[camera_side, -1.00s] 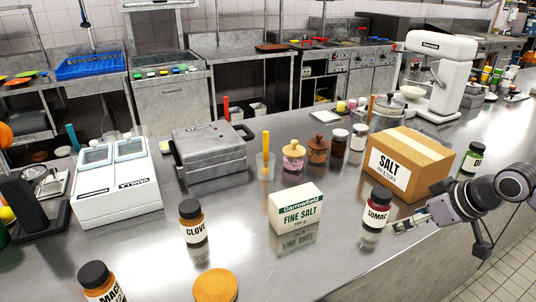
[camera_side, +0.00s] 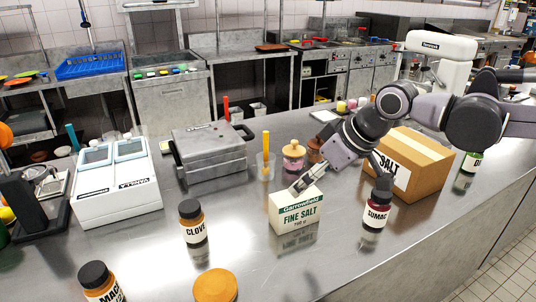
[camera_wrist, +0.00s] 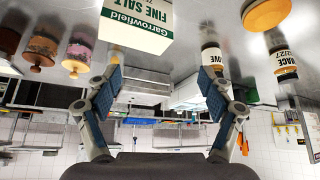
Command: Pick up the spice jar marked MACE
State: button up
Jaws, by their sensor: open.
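The spice jar marked MACE (camera_side: 104,288) stands upright at the bottom left of the side view, with a black cap and orange contents; the frame edge cuts off its lower part. In the wrist view, which is upside down, a black-capped jar (camera_wrist: 284,62) at the right appears to be the same one, its label hard to read. My gripper (camera_side: 304,184) is over the Garrowfield fine salt box (camera_side: 297,210), well to the right of the MACE jar. In the wrist view my gripper (camera_wrist: 160,75) has its fingers apart with nothing between them.
The CLOVE jar (camera_side: 193,222) stands between my gripper and the MACE jar, with a round wooden lid (camera_side: 215,286) nearby. The SUMAC jar (camera_side: 377,206) and the SALT carton (camera_side: 412,165) are under my arm.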

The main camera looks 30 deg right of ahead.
jog(key=w+a+n+y, duration=0.15)
jog(key=w+a, duration=0.25)
jog(key=a, duration=0.9)
jog(key=n+g, duration=0.3)
jog(key=n, duration=0.2)
send_near(108, 281)
notch_tip(108, 281, down, 3)
jog(key=w, duration=0.1)
jog(key=shift+y, duration=0.45)
jog(key=x, duration=0.4)
jog(key=shift+a+f, duration=0.25)
jog(key=shift+a, duration=0.15)
jog(key=shift+x, duration=3.35)
jog(key=shift+w+a+r, duration=0.1)
jog(key=c, duration=1.4)
